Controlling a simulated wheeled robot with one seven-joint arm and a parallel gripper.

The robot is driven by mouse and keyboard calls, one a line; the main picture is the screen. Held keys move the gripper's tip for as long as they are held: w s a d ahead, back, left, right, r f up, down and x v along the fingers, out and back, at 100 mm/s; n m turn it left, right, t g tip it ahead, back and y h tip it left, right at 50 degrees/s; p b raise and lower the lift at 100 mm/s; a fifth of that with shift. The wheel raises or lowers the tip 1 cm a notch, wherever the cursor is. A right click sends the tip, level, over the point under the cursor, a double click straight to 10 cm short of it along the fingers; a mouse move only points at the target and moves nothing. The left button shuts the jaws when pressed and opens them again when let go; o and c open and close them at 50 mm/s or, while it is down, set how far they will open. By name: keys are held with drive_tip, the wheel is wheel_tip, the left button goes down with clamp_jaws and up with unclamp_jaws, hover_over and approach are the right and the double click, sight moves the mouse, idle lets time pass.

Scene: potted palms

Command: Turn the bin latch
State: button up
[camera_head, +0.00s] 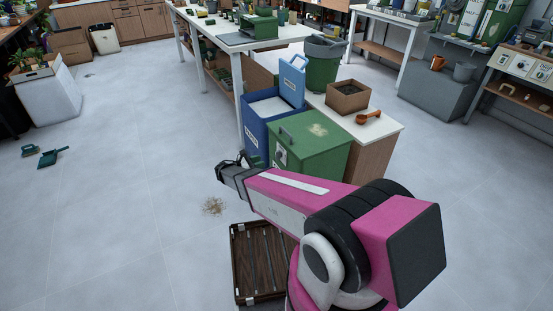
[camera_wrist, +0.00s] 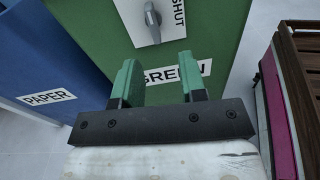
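The green bin (camera_head: 322,158) stands on the floor with its lid down, left of the low cabinet. In the wrist view its front (camera_wrist: 90,25) carries a GREEN label (camera_wrist: 168,75), partly hidden by my fingers. Above that is a white plate marked SHUT, with a grey metal latch (camera_wrist: 153,20) whose handle points down the picture; its top is cut off. My gripper (camera_wrist: 160,80) is open and empty, its two green-padded fingers apart, below the latch in the picture and not touching it. In the head view my gripper (camera_head: 236,168) is left of the bin, its fingertips unclear.
The low cabinet (camera_head: 385,131) holds a brown box (camera_head: 348,96) and an orange scoop (camera_head: 369,117).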

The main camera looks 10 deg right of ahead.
sight(278, 155)
drive_tip(key=shift+n+t, duration=0.4)
drive_tip(key=x, duration=1)
drive_tip(key=shift+w+a, duration=0.15)
drive_tip(key=shift+w, duration=0.1)
clamp_jaws()
